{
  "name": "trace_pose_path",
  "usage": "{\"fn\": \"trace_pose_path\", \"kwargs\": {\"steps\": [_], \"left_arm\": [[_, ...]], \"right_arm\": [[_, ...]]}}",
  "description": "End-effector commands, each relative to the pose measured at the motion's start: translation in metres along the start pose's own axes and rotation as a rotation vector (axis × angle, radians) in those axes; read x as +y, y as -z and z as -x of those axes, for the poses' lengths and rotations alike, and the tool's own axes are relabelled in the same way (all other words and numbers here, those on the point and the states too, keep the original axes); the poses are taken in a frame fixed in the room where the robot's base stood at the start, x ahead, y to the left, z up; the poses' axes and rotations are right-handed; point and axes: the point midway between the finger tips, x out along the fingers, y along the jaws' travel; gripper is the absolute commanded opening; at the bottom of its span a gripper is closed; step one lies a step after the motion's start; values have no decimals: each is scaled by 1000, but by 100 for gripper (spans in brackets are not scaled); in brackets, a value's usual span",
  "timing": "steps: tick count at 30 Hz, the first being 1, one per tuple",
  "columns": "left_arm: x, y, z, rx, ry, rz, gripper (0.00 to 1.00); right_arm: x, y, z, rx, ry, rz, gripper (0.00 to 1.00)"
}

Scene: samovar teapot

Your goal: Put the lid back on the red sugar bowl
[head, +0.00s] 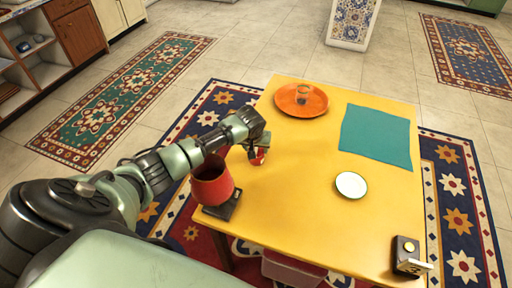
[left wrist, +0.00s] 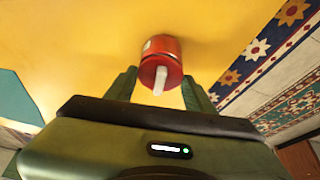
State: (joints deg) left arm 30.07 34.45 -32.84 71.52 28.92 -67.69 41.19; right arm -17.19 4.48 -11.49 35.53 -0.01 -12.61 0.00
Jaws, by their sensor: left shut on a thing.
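My left gripper (head: 259,152) is over the left side of the yellow table, shut on a small red cylindrical thing (head: 258,158). In the left wrist view this red thing (left wrist: 161,62) sits between the two fingertips, with a pale bar on its near face and a pale patch on its side. I cannot tell whether it is the lid or the bowl, or whether it touches the table. A larger red vessel (head: 212,184) with an open, dark top stands upright at the near left corner, close to my forearm. My right gripper is not in view.
The red vessel stands on a dark pad (head: 222,212). An orange tray (head: 287,109) with a glass (head: 302,94) is at the far left, a teal cloth (head: 376,137) far right, a white dish (head: 351,186) right of centre, a black box (head: 407,259) near right. The table's middle (head: 300,175) is clear.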

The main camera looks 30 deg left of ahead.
Motion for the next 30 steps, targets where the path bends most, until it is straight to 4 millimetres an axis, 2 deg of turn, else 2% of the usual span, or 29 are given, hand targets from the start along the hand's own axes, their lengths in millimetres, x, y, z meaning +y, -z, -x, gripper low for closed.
{"fn": "trace_pose_path", "kwargs": {"steps": [29, 30], "left_arm": [[0, -1, -1, -1, 0, 0, 15], [0, -1, -1, -1, 0, 0, 56]], "right_arm": [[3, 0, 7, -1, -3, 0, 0], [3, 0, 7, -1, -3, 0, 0]]}}
